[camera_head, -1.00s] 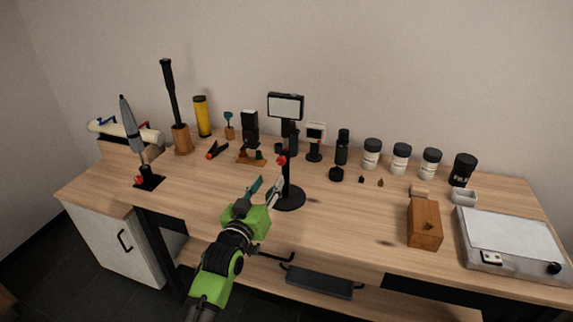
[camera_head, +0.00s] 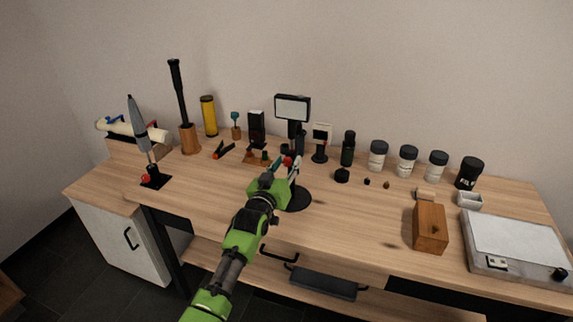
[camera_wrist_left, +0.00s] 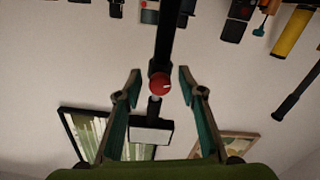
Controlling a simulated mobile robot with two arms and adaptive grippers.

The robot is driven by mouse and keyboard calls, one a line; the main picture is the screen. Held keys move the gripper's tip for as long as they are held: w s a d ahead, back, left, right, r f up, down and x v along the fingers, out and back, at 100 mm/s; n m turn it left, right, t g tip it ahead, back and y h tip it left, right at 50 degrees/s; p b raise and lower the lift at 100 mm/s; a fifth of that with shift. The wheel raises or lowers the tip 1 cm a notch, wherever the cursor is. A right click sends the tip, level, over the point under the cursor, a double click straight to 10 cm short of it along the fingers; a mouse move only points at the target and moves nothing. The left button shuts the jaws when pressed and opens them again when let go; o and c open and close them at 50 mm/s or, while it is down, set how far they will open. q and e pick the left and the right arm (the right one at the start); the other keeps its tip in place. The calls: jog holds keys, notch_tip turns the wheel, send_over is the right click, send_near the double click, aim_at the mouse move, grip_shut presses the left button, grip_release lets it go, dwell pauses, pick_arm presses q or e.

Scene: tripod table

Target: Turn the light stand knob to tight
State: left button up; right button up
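The light stand is a black post on a round black base (camera_head: 297,199), with a rectangular light panel (camera_head: 292,108) on top. Its red knob (camera_head: 287,161) sits partway up the post. My left gripper (camera_head: 284,168) is at the post, close to the knob. In the left wrist view the red knob (camera_wrist_left: 160,83) lies between the two spread fingertips of my left gripper (camera_wrist_left: 159,85), with a gap on each side. The gripper is open. The knob's white mark shows on its face. My right gripper is not in view.
A wooden box (camera_head: 430,228) and a flat grey device (camera_head: 515,246) stand to the right. Several dark-lidded jars (camera_head: 408,160) line the back. Another stand with a red knob (camera_head: 145,178) is at the left. The table front around the base is mostly clear.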

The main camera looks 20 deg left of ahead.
pick_arm(q)
grip_shut()
jog(key=shift+m, duration=0.5)
jog(key=m+p, duration=0.1)
jog(key=m, duration=0.7)
jog(key=shift+a+m, duration=0.1)
jog(key=shift+m, duration=0.2)
jog(key=m, duration=1.2)
jog(key=shift+m, duration=0.3)
